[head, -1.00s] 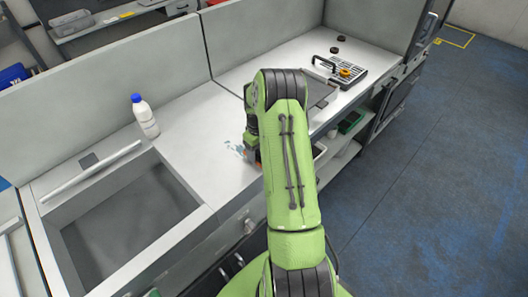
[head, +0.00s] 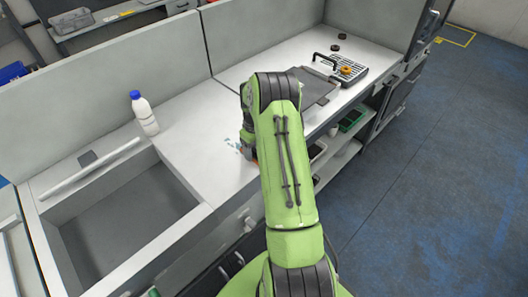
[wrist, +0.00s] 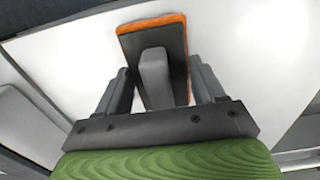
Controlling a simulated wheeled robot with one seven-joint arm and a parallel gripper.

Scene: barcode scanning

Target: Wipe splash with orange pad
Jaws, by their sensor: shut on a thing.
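The splash (head: 233,145) is a small patch of blue-teal marks on the white counter (head: 195,130), just left of my arm in the head view. The orange pad (wrist: 180,22) has a dark backing and a grey handle (wrist: 155,75). My gripper (wrist: 155,88) is shut on the handle in the wrist view. The pad's orange edge shows along its top and right side, with white counter around it. In the head view my arm hides most of the gripper and pad, and part of the splash may be hidden too. I cannot tell whether the pad touches the counter.
A sink (head: 125,215) opens at the left, with a white blue-capped bottle (head: 146,115) behind it. Shelves lie below the counter's front edge.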

